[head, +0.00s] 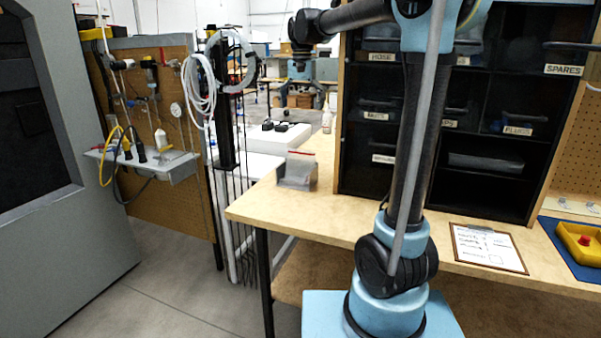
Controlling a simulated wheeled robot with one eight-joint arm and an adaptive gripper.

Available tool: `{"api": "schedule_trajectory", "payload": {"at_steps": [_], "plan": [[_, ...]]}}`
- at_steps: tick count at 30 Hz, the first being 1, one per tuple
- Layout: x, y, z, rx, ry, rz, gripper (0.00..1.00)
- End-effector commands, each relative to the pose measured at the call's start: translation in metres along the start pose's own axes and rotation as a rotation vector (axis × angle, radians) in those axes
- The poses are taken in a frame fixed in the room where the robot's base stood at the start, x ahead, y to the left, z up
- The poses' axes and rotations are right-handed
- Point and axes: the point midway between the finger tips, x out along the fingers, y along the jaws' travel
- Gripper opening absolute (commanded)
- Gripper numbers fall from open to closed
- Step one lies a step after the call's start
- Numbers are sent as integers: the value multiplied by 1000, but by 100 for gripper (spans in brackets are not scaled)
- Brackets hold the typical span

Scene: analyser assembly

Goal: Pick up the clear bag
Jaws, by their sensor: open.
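The clear bag (297,171) stands upright on the wooden workbench (262,208), near its left end. It looks greyish and see-through, with a red strip along its top edge. My arm rises in front of the bench, and its forearm reaches left along the top of the picture. My gripper (301,46) is at the far end, dark and small, high above and behind the bag in the picture. It is open and apart from the bag. Its fingers are hard to make out against the background.
A black shelf unit (358,180) with labelled bins stands on the bench, right of the bag. A clipboard (487,247) and a yellow tray (578,243) lie farther right. A rack with coiled white tubing (199,88) stands left of the bench. The bench top around the bag is clear.

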Motion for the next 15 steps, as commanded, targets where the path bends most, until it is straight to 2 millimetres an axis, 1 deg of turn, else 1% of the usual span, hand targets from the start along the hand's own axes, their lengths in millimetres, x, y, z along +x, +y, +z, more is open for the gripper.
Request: {"api": "schedule_trajectory", "payload": {"at_steps": [5, 8, 11, 15], "plan": [[1, 0, 0, 79, 0, 0, 100], [9, 0, 0, 88, 0, 0, 100], [24, 0, 0, 87, 0, 0, 100], [49, 0, 0, 86, 0, 0, 100]]}}
